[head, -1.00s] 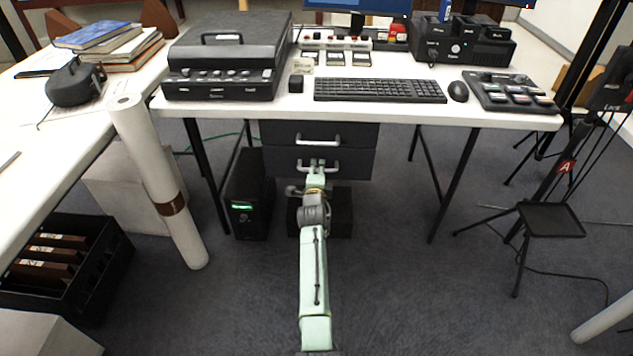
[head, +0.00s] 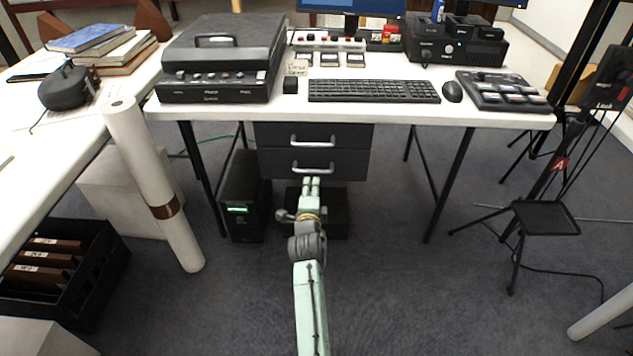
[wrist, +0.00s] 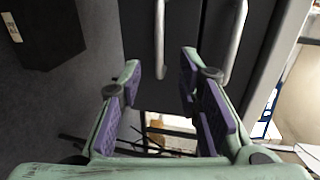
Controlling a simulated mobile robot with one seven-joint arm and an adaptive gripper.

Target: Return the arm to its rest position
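My pale green arm reaches forward from the bottom of the head view. My gripper (head: 311,183) is just below the lower drawer handle in the picture. In the wrist view my gripper (wrist: 161,72) is open, its purple-padded fingers apart with nothing between them. The dark drawer unit (head: 345,135) under the desk has two pale bar handles, the upper (head: 313,141) and the lower (head: 312,169). Both drawers look closed. In the wrist view both handles appear ahead of the fingers, and neither is gripped.
A black computer tower (head: 242,200) stands left of my gripper. A white rolled tube (head: 150,180) leans on the left table. A black crate (head: 95,270) holds brown boxes at lower left. A tripod with a tray (head: 545,217) stands right. The carpet beside my arm is clear.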

